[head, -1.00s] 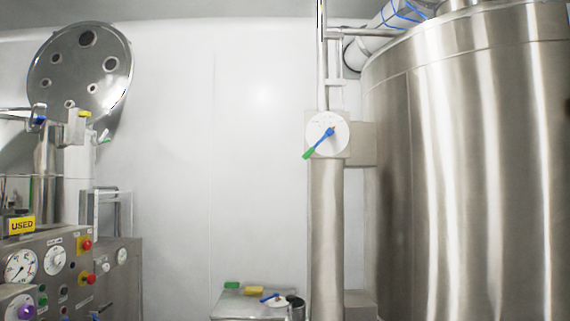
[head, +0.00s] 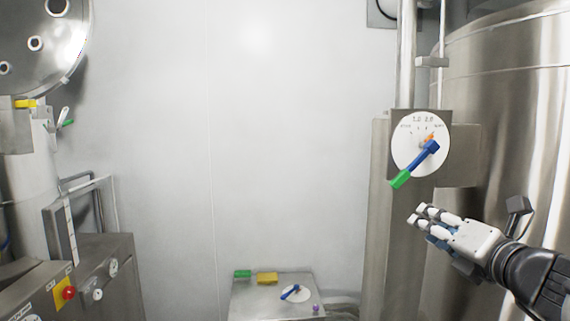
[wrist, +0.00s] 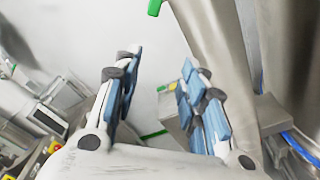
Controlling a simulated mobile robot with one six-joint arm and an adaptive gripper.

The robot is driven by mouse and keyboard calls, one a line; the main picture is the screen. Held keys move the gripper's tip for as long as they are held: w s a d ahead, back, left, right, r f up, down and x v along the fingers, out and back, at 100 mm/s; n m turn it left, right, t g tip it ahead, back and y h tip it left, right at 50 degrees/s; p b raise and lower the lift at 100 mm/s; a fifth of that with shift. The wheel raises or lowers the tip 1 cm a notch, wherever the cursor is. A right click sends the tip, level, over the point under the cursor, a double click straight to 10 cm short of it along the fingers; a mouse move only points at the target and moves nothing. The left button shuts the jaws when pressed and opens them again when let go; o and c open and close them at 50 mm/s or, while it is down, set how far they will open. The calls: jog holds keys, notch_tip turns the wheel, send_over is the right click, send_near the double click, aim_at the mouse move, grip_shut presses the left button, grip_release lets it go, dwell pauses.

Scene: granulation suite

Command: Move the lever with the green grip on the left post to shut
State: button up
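A steel post (head: 383,245) right of centre carries a round white dial plate (head: 406,150) with a blue lever (head: 422,156). Its green grip (head: 400,179) points down and left; it also shows at the top edge of the wrist view (wrist: 154,7). At the far left, another column (head: 40,160) carries a pale lever with a small green end (head: 67,123). My gripper (head: 424,222) is open and empty, below and slightly right of the green grip, apart from it. In the wrist view its two fingers (wrist: 161,60) stand wide apart.
A large steel vessel (head: 510,110) stands behind and right of the post. A low steel table (head: 250,305) below holds a green block (head: 243,273), a yellow block (head: 267,278) and another blue-levered dial (head: 294,294). Control panels (head: 110,270) stand at left. The wall between is clear.

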aim_at(402, 180)
notch_tip(402, 180, up, 5)
jog(key=d+m+p, duration=0.1)
jog(key=d, duration=0.1)
jog(key=shift+t+h, duration=0.4)
jog(key=w, duration=0.5)
jog(key=w+p, duration=0.1)
jog(key=w, duration=0.5)
jog(key=w+p, duration=0.1)
jog(key=w, duration=0.5)
jog(key=shift+w+a+r, duration=0.1)
jog(key=shift+w+a, duration=0.1)
jog(key=shift+a, duration=0.15)
grip_shut()
